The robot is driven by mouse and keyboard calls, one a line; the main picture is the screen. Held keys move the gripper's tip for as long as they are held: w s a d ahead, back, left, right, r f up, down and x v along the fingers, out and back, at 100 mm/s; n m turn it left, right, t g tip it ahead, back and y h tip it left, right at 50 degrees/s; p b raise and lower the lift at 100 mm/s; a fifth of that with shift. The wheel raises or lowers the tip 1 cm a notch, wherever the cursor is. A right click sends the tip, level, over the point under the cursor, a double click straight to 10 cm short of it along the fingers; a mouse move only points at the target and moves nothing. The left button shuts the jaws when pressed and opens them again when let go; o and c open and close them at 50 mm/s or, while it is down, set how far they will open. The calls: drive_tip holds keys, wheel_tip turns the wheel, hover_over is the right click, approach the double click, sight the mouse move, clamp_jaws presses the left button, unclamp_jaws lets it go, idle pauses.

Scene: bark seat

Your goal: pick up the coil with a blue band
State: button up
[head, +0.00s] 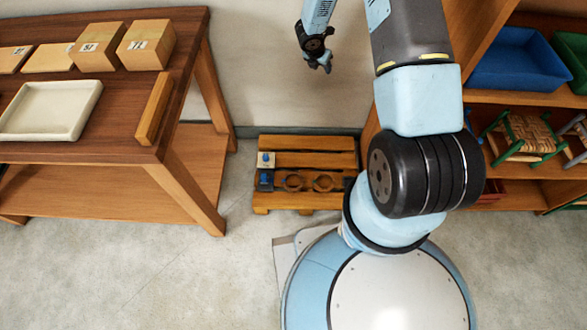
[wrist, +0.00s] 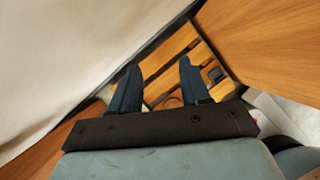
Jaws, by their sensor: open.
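A blue item (head: 265,181) and a white-and-blue block (head: 266,160) sit at the bench's left end. A wooden table (head: 120,92) with boxes and a white tray (head: 50,110) stands left. Shelves (head: 520,98) stand right. Floor between table and bench is clear.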

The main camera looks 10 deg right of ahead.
drive_tip(key=s+a+f+n+g+y, duration=0.1)
drive_tip(key=s+a+f+n, duration=0.15)
drive_tip(key=f, duration=0.75)
drive_tip(key=s+a+f+n+y, duration=0.1)
drive_tip(key=s+a+f+n, duration=0.15)
drive_tip(key=f, duration=0.75)
drive_tip(key=n+g+y, duration=0.2)
drive_tip(key=n, duration=0.4)
approach(302, 177)
wheel_tip(302, 177, down, 2)
drive_tip(key=shift+f, duration=0.2)
drive_tip(key=shift+w+a+f, duration=0.1)
drive_tip(key=shift+w+f, duration=0.05)
drive_tip(key=shift+f, duration=1.5)
drive_tip(key=shift+w+f, duration=0.1)
drive_tip(key=shift+f, duration=1.55)
drive_tip(key=shift+c, duration=0.3)
clamp_jaws()
